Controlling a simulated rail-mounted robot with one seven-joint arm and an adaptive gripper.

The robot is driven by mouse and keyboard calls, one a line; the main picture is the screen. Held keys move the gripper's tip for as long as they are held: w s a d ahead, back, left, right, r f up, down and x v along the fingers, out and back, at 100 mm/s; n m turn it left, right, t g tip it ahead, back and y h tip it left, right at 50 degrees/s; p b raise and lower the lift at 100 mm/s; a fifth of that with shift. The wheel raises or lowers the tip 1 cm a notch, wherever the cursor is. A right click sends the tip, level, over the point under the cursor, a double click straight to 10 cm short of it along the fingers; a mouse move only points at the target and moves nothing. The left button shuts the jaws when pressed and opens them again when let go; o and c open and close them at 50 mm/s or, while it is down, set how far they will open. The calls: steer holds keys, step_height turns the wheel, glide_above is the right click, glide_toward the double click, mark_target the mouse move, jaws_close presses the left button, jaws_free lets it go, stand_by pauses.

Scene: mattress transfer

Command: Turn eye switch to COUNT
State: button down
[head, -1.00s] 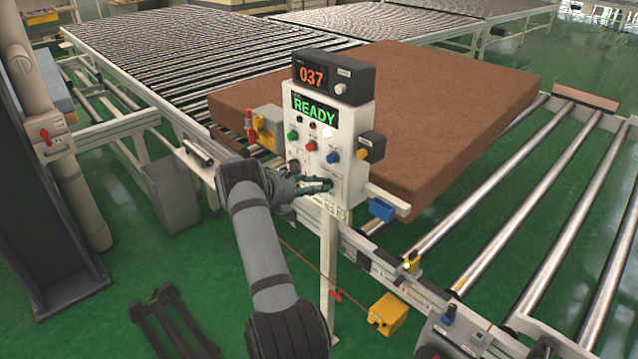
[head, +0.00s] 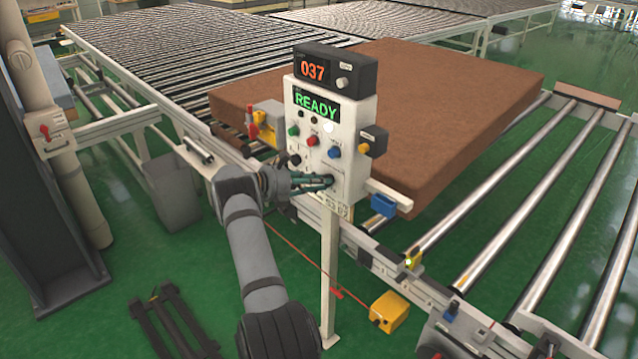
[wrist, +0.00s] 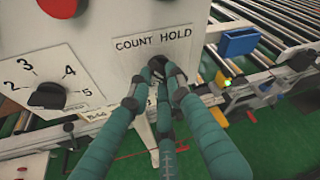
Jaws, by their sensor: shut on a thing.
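The eye switch (wrist: 158,62) is a small black knob on the white control panel (head: 352,150). In the wrist view it sits just below the label "COUNT HOLD" (wrist: 153,43). My gripper (head: 331,181) reaches the lower right of the panel's face from the left. In the wrist view its green fingers (wrist: 159,76) converge on the knob and are shut on it. The fingertips hide much of the knob, so I cannot tell which way it points.
A numbered dial (wrist: 47,96) is left of the switch. Red (head: 313,140), green and blue buttons are above. A brown mattress (head: 440,110) lies behind on rollers. A blue box (head: 383,206) is at the right.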

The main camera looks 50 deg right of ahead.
steer(key=shift+s+f, duration=0.25)
steer(key=shift+f, duration=0.1)
steer(key=c, duration=2)
jaws_free()
steer(key=o, duration=0.4)
steer(key=shift+w+d+r, duration=0.1)
steer(key=shift+r, duration=0.1)
steer(key=v, duration=1.2)
steer(key=shift+w, duration=0.1)
steer(key=shift+f, duration=0.1)
steer(key=x, duration=1.2)
